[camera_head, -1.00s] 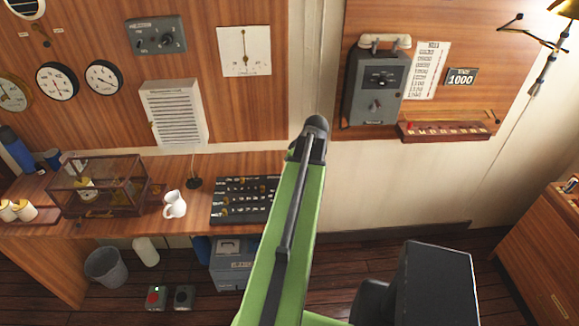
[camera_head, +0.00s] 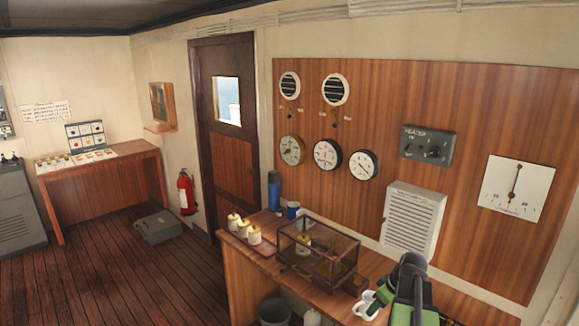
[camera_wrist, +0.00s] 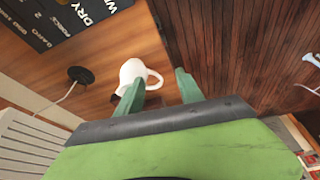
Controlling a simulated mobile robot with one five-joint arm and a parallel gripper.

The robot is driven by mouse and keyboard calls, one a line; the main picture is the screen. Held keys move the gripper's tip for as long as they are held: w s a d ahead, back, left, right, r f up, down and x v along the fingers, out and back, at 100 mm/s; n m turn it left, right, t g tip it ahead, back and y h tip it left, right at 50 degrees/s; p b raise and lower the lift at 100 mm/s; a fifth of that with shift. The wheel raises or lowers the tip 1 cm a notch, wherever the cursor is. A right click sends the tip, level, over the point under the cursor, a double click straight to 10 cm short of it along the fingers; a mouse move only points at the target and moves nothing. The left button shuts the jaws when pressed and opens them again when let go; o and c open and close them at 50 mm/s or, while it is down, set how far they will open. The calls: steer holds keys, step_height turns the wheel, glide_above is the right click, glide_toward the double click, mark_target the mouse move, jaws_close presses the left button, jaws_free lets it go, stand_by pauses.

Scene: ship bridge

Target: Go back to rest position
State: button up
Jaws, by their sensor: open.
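My gripper (camera_wrist: 158,90) shows in the wrist view with its two green fingers spread apart and nothing between them. A white jug (camera_wrist: 131,72) stands on the wooden desk beyond the left finger, which overlaps it in the picture. Whether they touch cannot be told. In the head view my green arm is at the bottom right, and the gripper itself cannot be made out.
The wooden desk (camera_head: 236,262) holds a glass-sided case (camera_head: 316,262), several white candle-like pots and a blue flask (camera_head: 274,190). A gauge panel (camera_head: 460,100) is behind. A grey case (camera_head: 158,228) lies on the floor near a fire extinguisher (camera_head: 186,192). The left floor is mostly clear.

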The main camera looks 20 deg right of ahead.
steer(key=w+a+f+n+g+b, duration=0.1)
steer(key=w+a+f, duration=0.15)
steer(key=a, duration=0.65)
steer(key=w+a+f+n+b, duration=0.1)
steer(key=w+a, duration=0.3)
steer(key=a, duration=0.6)
steer(key=w+a+f+n+g+b, duration=0.1)
steer(key=w+a, duration=0.2)
steer(key=a, duration=0.6)
steer(key=s+a+f+m+g+b, duration=0.1)
steer(key=s+a+m, duration=0.2)
steer(key=a, duration=0.3)
steer(key=s+a+f+m+g+h+b, duration=0.1)
steer(key=s+a+m, duration=0.1)
steer(key=a, duration=0.4)
steer(key=shift+s+a+f+m, duration=0.25)
steer(key=shift+s+f+m, duration=0.1)
steer(key=shift+s+m, duration=0.05)
